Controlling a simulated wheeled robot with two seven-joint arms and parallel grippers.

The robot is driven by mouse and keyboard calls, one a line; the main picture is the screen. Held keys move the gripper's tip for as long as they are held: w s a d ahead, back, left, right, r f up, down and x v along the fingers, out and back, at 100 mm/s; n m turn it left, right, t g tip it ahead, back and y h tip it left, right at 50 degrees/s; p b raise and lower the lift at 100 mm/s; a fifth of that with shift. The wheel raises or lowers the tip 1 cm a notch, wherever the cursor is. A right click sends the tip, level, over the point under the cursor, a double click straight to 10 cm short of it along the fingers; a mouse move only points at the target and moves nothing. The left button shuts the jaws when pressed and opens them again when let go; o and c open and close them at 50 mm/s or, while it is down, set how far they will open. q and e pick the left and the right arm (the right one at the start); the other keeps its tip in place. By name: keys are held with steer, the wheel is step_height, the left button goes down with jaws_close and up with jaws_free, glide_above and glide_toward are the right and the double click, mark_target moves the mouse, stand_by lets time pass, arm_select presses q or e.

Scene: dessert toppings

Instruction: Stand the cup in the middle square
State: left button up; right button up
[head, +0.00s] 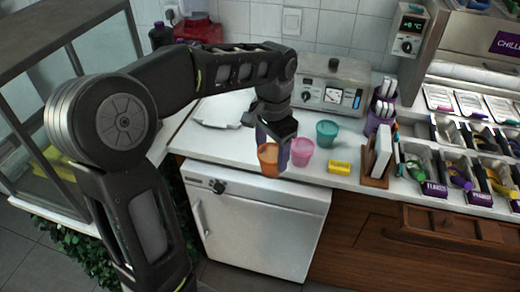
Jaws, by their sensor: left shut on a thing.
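My left gripper (274,144) reaches down over the front part of the white counter and is shut on the orange cup (268,160). One finger lies along the cup's right side; the arm hides part of the grip. The cup looks upright, near the counter's front edge; I cannot tell whether its base touches the counter. A pink cup (302,152) stands just right of the gripper, and a teal cup (327,133) stands behind it to the right. I cannot make out a marked middle square. My right gripper is not in view.
A yellow block (340,167) lies near the front edge, beside a wooden stand with white cards (377,158). A grey machine (334,86) stands behind the cups. A flat white tray (218,112) lies to the left. Topping bins (455,165) fill the right.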

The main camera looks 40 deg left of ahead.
arm_select(q)
steer(key=w+d+f+n, duration=0.3)
steer(key=w+d+f, duration=0.4)
steer(key=d, duration=0.3)
steer(key=shift+w+f+n, duration=0.2)
steer(key=shift+f+n, duration=0.1)
steer(key=shift+f, duration=0.4)
steer(key=shift+c, duration=0.2)
steer(key=shift+d, duration=0.1)
